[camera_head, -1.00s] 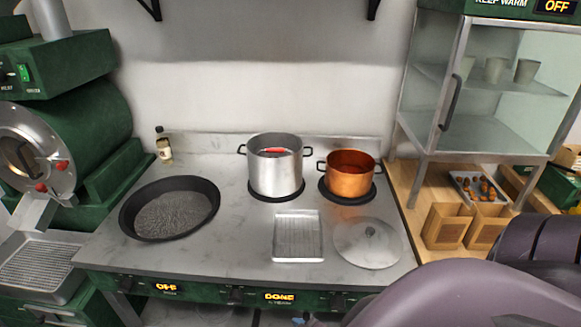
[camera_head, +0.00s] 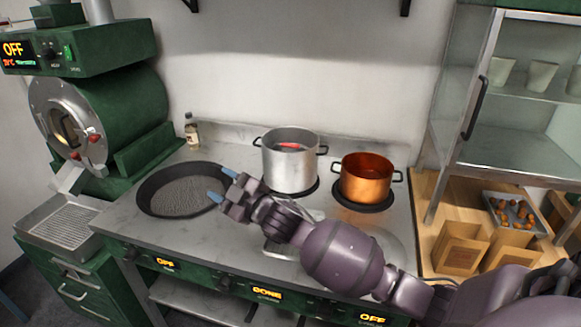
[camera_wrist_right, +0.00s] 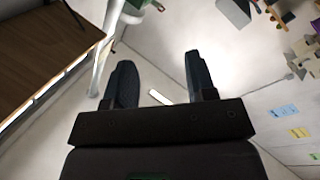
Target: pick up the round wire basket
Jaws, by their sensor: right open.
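I cannot make out a round wire basket for certain. A red piece (camera_head: 290,147) shows inside the steel pot (camera_head: 289,170) on the stove; whether it belongs to a basket is unclear. My right gripper (camera_head: 222,185) is open and empty, its blue fingertips pointing left, in front of the right rim of the black pan (camera_head: 180,207) in the picture. It appears apart from the steel pot, to its left. In the right wrist view my two dark fingers (camera_wrist_right: 160,78) are spread with nothing between them. My left gripper is not in view.
A copper pot (camera_head: 366,182) stands right of the steel pot. My right arm partly hides the tray and lid in front. A bottle (camera_head: 191,130) stands at the back, a green roaster (camera_head: 120,108) at left. Paper bags (camera_head: 459,248) and a chestnut tray (camera_head: 514,216) are at right.

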